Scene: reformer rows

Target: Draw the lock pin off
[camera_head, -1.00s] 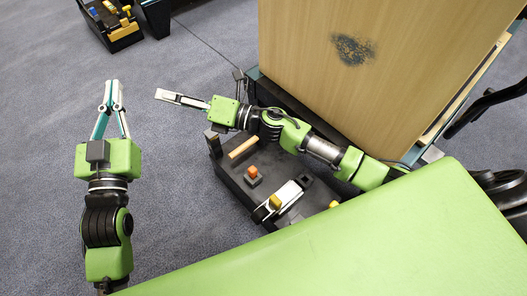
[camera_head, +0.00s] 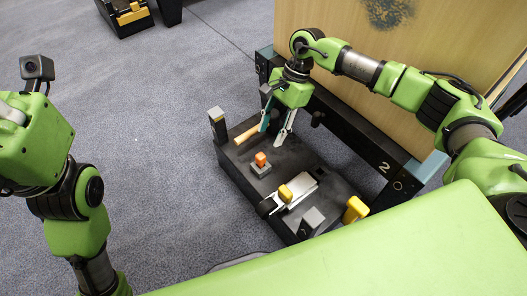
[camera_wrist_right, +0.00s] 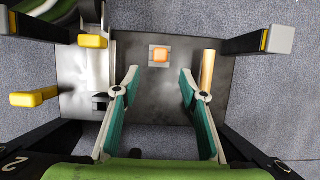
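An orange knob (camera_head: 260,158), which may be the lock pin's head, stands on a small grey block on the dark base (camera_head: 235,185). In the right wrist view the orange knob (camera_wrist_right: 160,55) sits in its square block, ahead of and between my fingertips. My right gripper (camera_head: 273,134) points down over the base, open and empty, behind the knob and apart from it. Its spread teal-lined fingers (camera_wrist_right: 159,71) also show in the right wrist view. My left arm is at the left edge; its fingers are outside the picture.
A wooden bar (camera_head: 250,131) lies beside the right gripper. A yellow knob (camera_head: 285,193) stands by a pale plate (camera_head: 302,189), and a yellow handle (camera_head: 355,209) is at the right. A green padded surface (camera_head: 400,245) fills the front; a wooden panel (camera_head: 350,60) stands behind.

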